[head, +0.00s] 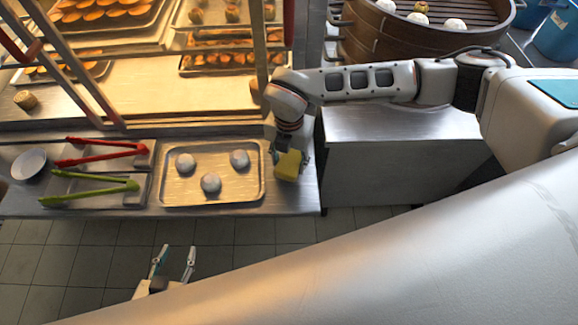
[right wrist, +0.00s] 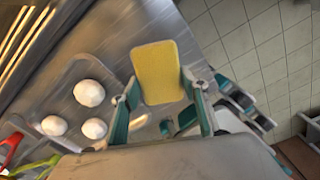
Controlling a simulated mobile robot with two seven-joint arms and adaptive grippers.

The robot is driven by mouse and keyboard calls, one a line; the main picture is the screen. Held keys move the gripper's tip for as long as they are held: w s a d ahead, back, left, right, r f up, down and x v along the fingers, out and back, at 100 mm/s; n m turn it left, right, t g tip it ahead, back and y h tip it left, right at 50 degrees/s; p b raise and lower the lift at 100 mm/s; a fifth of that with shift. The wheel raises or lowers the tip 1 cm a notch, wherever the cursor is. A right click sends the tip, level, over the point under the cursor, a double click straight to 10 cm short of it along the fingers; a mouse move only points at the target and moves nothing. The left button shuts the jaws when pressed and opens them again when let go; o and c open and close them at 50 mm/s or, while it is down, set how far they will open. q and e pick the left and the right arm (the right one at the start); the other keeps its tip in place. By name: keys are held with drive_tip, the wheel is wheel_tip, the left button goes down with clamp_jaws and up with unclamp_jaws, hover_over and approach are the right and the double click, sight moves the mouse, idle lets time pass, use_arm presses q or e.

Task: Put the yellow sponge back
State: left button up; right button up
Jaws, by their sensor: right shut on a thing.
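The yellow sponge (head: 288,165) is at the right end of the metal counter, beside the tray of buns. My right gripper (head: 289,153) is shut on it, pointing down. In the right wrist view the sponge (right wrist: 158,70) sits between the two teal fingers of my right gripper (right wrist: 160,88). I cannot tell whether the sponge touches the counter. My left gripper (head: 174,262) is open and empty, low over the tiled floor in front of the counter.
A tray (head: 215,201) with several white buns lies left of the sponge. Red tongs (head: 95,152), green tongs (head: 90,192) and a small white bowl (head: 29,163) are further left. A bamboo steamer (head: 400,45) stands behind my right arm. Pastry trays (head: 215,70) fill the back shelves.

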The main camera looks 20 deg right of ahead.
sight(289, 163)
wheel_tip(289, 163, down, 4)
drive_tip(key=shift+r+b, duration=0.2)
drive_tip(key=shift+b, duration=0.1)
drive_tip(key=shift+r, duration=0.1)
drive_tip(key=o, duration=1.1)
drive_tip(key=shift+c, duration=0.2)
